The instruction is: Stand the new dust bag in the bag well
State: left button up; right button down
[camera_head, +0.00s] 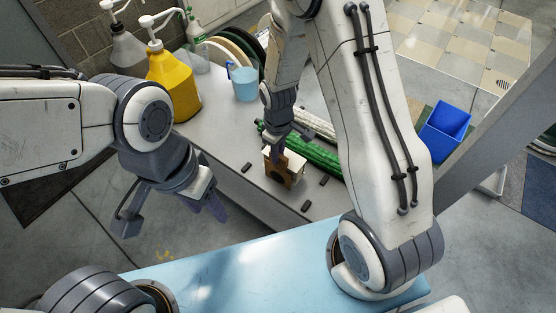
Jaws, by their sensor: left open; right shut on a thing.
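A small box-like thing with a pale top and a brown face with a dark round hole (284,173) stands on the grey table near its front edge; it looks like the dust bag with its card collar. My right gripper (288,142) reaches down from above and is shut on its upper part. Whether it touches the table is hard to tell. My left gripper (172,214) is open and empty, pointing down in front of the table's edge at the left. I cannot make out the bag well in this view.
Small dark blocks (323,179) lie around the box on the grey table (225,150). Green and white ribbed rolls (315,155) lie just behind it. A yellow pump bottle (173,82), a light blue jug (244,84) and round pads (235,48) stand at the back left. A blue bin (445,128) is at right.

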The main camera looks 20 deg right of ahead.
jog(key=shift+f, duration=1.85)
jog(key=shift+f, duration=0.1)
jog(key=shift+f, duration=0.15)
jog(key=c, duration=0.8)
grip_release()
